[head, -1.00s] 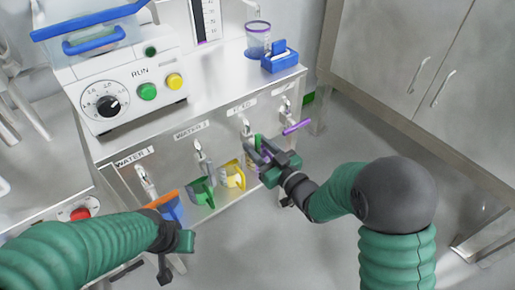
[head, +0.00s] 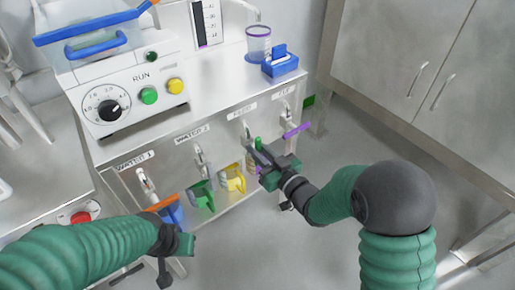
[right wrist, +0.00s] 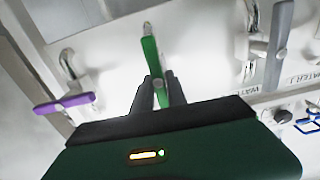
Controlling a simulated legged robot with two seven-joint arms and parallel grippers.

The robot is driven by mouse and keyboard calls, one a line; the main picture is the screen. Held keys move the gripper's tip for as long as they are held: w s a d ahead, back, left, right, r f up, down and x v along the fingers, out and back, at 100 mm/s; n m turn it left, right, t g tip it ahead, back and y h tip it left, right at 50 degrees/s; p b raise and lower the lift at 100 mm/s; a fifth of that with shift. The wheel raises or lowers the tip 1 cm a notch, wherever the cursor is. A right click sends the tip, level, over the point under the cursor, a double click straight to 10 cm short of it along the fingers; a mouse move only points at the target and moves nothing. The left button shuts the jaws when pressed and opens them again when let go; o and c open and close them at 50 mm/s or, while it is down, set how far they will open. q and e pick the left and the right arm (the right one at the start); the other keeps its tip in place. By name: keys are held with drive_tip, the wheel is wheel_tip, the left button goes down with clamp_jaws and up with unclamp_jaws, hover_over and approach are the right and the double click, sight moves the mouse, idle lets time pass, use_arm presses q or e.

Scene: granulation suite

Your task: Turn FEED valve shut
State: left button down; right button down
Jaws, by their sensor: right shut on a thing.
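The FEED valve has a green lever (head: 257,143) below the label FEED (head: 242,111) on the steel cabinet front. In the right wrist view the green lever (right wrist: 150,50) stands nearly upright in the picture, slightly tilted. My right gripper (head: 256,153) is shut on this lever. In the right wrist view its dark fingers (right wrist: 159,88) lie on either side of the lever near its lower part. The gripper hides part of the valve in the head view. My left gripper (head: 165,268) hangs at the lower left, away from the valve; its jaws are unclear.
A purple lever (head: 297,130) lies crosswise right of FEED. The WATER 2 valve's grey lever (right wrist: 281,45) is on its other side. Yellow (head: 233,178), green (head: 201,196) and blue (head: 172,212) things sit low on the cabinet front. Open floor lies to the right.

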drive_tip(key=shift+w+d+r+m+p, duration=0.1)
drive_tip(key=shift+d+r+m+p, duration=0.05)
drive_tip(key=shift+m+p, duration=1)
drive_tip(key=m+p, duration=0.2)
drive_tip(key=m, duration=0.1)
drive_tip(key=shift+w+d+m+p, duration=0.1)
drive_tip(key=shift+d+m+p, duration=0.05)
drive_tip(key=shift+m+p, duration=0.15)
drive_tip(key=shift+w+d+f+m+p, duration=0.1)
drive_tip(key=shift+f+m+p, duration=0.15)
drive_tip(key=shift+m+p, duration=1.4)
drive_tip(key=shift+d+f+m+p, duration=0.1)
drive_tip(key=shift+f+m+p, duration=0.15)
drive_tip(key=shift+m+p, duration=1.4)
drive_tip(key=shift+w+d+f+m+p, duration=0.2)
drive_tip(key=shift+m+p, duration=0.55)
drive_tip(key=shift+m, duration=1.7)
drive_tip(key=shift+s+a+f, duration=0.15)
drive_tip(key=shift+s, duration=0.05)
drive_tip(key=c, duration=1.3)
unclamp_jaws()
